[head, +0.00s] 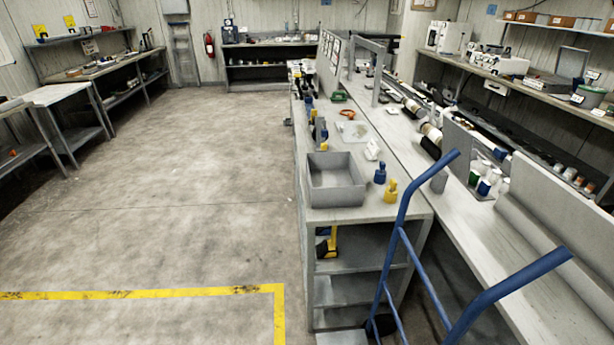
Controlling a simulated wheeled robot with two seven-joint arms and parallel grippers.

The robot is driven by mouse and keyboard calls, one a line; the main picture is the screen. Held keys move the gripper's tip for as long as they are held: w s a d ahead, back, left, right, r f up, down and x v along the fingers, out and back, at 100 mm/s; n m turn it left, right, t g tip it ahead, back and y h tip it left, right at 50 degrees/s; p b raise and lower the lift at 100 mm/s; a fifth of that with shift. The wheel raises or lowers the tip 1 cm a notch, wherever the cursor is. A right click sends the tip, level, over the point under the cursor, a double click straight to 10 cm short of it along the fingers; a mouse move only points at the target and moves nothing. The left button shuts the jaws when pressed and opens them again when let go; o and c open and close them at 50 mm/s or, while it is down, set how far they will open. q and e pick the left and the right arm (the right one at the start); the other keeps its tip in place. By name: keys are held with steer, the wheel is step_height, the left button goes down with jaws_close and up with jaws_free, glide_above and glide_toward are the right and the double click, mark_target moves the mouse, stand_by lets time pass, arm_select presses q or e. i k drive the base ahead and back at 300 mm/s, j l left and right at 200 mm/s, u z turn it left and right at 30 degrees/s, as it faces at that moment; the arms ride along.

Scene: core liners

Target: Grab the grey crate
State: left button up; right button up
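The grey crate (337,197) is an open, rectangular bin. It sits upright near the close end of the long grey workbench (408,211) and looks empty. Its left side is close to the bench's left edge. Neither of my grippers shows in the head view, and nothing is touching the crate from above.
A blue bottle (380,173) and a yellow one (390,191) stand right of the crate. A blue-handled hand truck (425,215) stands at the bench's front right. A clear tray (361,132) lies behind the crate. The floor (180,200) left of the bench is open, with yellow tape (140,294).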

mark_target(335, 179)
steer(key=i+j+u, duration=0.1)
steer(key=u, duration=0.3)
steer(key=i+j+u, duration=0.2)
steer(key=u, duration=0.15)
steer(key=i+j+u, duration=0.15)
steer(key=u, duration=0.25)
steer(key=i+j+u, duration=0.1)
steer(key=u, duration=0.3)
steer(key=i+l+z, duration=0.45)
steer(key=i, duration=0.4)
steer(key=i+z, duration=0.5)
steer(key=i, duration=0.4)
steer(key=i+j+z, duration=0.3)
steer(key=i+z, duration=0.15)
steer(key=i, duration=0.4)
steer(key=i+l+z, duration=0.1)
steer(key=i+z, duration=0.3)
steer(key=i+j+z, duration=0.1)
steer(key=i+z, duration=0.35)
steer(key=i+j+z, duration=0.2)
steer(key=i+z, duration=0.2)
steer(key=i+j+z, duration=0.4)
steer(key=i+z, duration=0.15)
steer(key=z, duration=3.15)
